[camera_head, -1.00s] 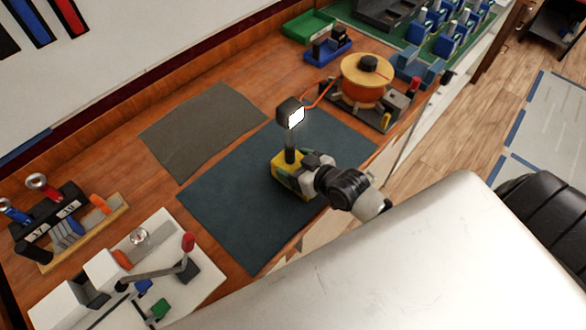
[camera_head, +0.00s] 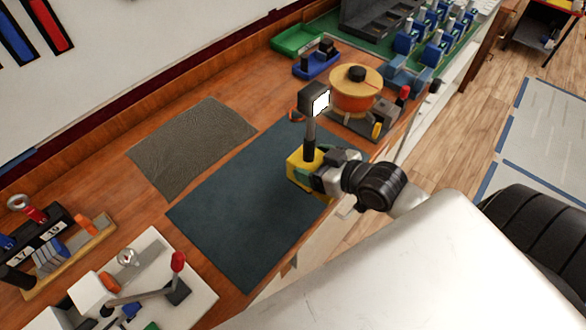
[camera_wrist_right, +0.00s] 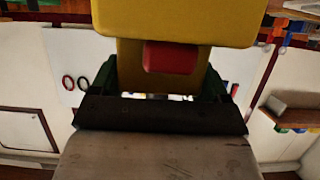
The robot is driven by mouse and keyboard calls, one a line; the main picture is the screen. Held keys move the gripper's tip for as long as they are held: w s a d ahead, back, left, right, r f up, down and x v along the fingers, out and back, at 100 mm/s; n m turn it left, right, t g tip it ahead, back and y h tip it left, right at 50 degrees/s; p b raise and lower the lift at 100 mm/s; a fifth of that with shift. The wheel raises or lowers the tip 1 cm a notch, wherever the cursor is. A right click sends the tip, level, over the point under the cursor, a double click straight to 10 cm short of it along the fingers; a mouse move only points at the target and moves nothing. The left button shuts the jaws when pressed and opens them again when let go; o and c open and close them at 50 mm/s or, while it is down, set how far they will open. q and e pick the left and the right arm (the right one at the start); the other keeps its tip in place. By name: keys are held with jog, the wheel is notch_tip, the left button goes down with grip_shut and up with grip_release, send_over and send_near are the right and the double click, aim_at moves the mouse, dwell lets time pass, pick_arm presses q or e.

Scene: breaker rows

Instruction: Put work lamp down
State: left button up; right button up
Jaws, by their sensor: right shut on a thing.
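The work lamp (camera_head: 301,170) has a yellow base, a dark upright post and a lit square head (camera_head: 314,99). It stands upright at the right end of the dark blue mat (camera_head: 235,215); I cannot tell whether its base touches the mat. My right gripper (camera_head: 326,172) is shut on the lamp's base from the right. In the right wrist view the yellow base (camera_wrist_right: 180,22) with a red part (camera_wrist_right: 170,58) fills the space between the fingers. My left gripper is not in view.
An orange cable reel (camera_head: 355,92) stands just behind the lamp on the right. A grey mat (camera_head: 190,147) lies bare to the left. A white board with a red-knobbed lever (camera_head: 177,262) and a tool rack (camera_head: 50,250) are at the lower left. The blue mat's left part is clear.

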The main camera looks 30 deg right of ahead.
jog(key=shift+s+d+r+b, duration=0.3)
jog(key=shift+s+d+r, duration=1.4)
jog(key=shift+s+d, duration=0.2)
